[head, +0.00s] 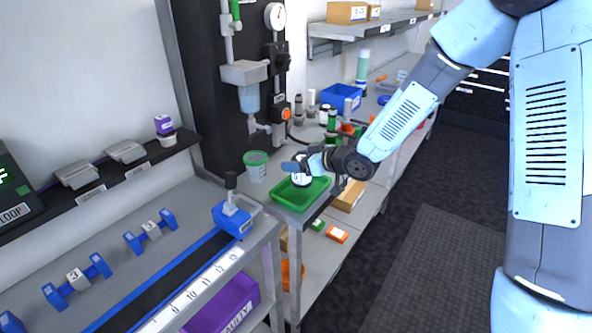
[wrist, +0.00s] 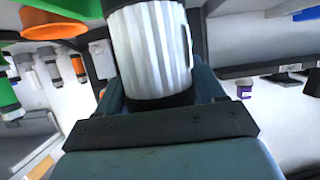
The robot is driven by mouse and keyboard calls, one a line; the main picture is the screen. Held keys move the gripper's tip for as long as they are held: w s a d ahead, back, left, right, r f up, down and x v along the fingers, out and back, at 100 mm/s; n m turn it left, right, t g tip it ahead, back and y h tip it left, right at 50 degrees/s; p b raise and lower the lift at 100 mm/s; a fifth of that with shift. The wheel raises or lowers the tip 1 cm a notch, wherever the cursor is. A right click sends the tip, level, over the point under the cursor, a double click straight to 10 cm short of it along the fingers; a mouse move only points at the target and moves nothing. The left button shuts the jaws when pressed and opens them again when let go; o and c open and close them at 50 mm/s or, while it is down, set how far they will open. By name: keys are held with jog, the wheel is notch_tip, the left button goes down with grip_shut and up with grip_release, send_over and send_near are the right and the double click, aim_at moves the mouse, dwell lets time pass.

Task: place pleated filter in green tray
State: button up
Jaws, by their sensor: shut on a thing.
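The white pleated filter (wrist: 150,50) fills the top middle of the wrist view, with dark bands at its ends. My gripper (head: 298,166) is shut on it. In the head view the filter (head: 302,179) shows as a small white and dark cylinder below the gripper, over the green tray (head: 291,202). The tray is shallow and sits at the near corner of the grey bench. I cannot tell whether the filter touches the tray floor. The gripper covers part of the filter and the tray's back.
A green-rimmed cup (head: 256,166) stands just behind the tray on the left. Bottles (head: 332,121) and a blue bin (head: 341,97) stand farther back. A blue-railed ruler fixture (head: 190,292) is at the front left. A purple faulty bin (head: 224,308) is below.

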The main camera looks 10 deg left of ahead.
jog(key=shift+w+f, duration=0.1)
jog(key=shift+f, duration=1.55)
jog(key=o, duration=1.2)
jog(key=shift+f, duration=0.1)
jog(key=v, duration=1.2)
